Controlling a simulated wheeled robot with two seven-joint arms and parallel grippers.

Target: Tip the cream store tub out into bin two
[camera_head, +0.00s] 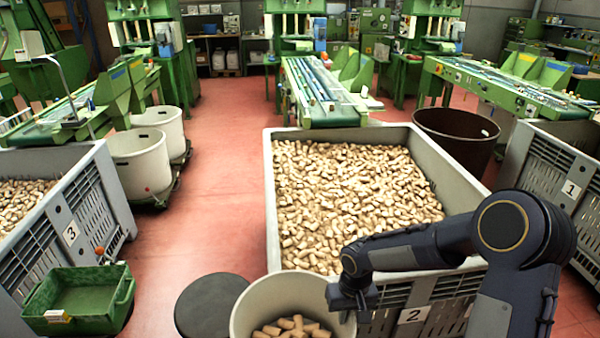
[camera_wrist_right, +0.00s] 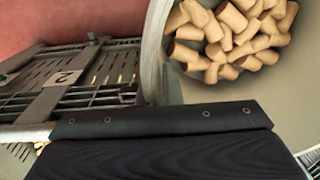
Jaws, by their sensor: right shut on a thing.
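The cream tub (camera_head: 284,293) stands at the bottom middle of the head view, in front of bin two, with several corks (camera_head: 290,327) in its bottom. It looks upright. My right gripper (camera_head: 347,308) is shut on the tub's right rim. The right wrist view shows the tub's inner wall (camera_wrist_right: 230,90) and corks close to the gripper. Bin two (camera_head: 455,180) is a grey crate with a "2" label, filled with corks (camera_head: 345,200). Its slatted side also shows in the right wrist view (camera_wrist_right: 30,105). My left gripper is not in view.
A dark round lid or stool top (camera_head: 208,305) is left of the tub. A green crate (camera_head: 85,297) and bin three (camera_head: 95,205) stand at the left, bin one (camera_head: 575,160) at the right. A brown drum (camera_head: 457,140) stands behind bin two. Red floor is clear left of bin two.

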